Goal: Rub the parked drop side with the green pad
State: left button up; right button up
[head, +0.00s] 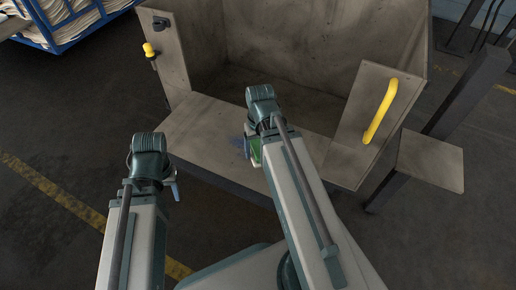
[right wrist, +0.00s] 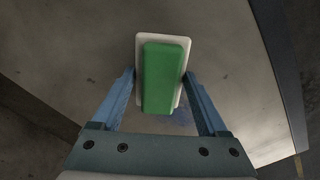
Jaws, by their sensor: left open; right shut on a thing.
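The drop side (head: 195,125) is a worn grey metal panel lying lowered at the front of a metal box; it also fills much of the right wrist view (right wrist: 235,60). The green pad (head: 255,153) has a pale backing and shows upright between the fingers in the right wrist view (right wrist: 163,80). My right gripper (head: 250,148) is shut on the pad, over the drop side. I cannot tell whether the pad touches the panel. A faint blue smudge (right wrist: 180,118) shows on the panel beside the pad. My left gripper (head: 174,187) is open and empty, left of the panel's front edge.
A panel with a yellow handle (head: 381,110) stands at the box's right front. A yellow-knobbed latch (head: 149,50) is on the left post. A small grey plate (head: 432,160) juts out at right. A blue cart (head: 62,25) stands far left; the left floor is clear.

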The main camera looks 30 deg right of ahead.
aim_at(222, 141)
jog(key=shift+w+a, duration=1.1)
jog(key=shift+w, duration=0.35)
jog(key=shift+w+a, duration=1.1)
jog(key=shift+w, duration=0.3)
jog(key=shift+w+a+f, duration=0.2)
jog(key=shift+w+a, duration=0.9)
jog(key=shift+w, duration=0.3)
jog(key=shift+w+a+r, duration=0.1)
jog(key=shift+w+a, duration=0.45)
jog(key=shift+w, duration=0.15)
jog(key=shift+w+a, duration=0.5)
jog(key=shift+w, duration=0.2)
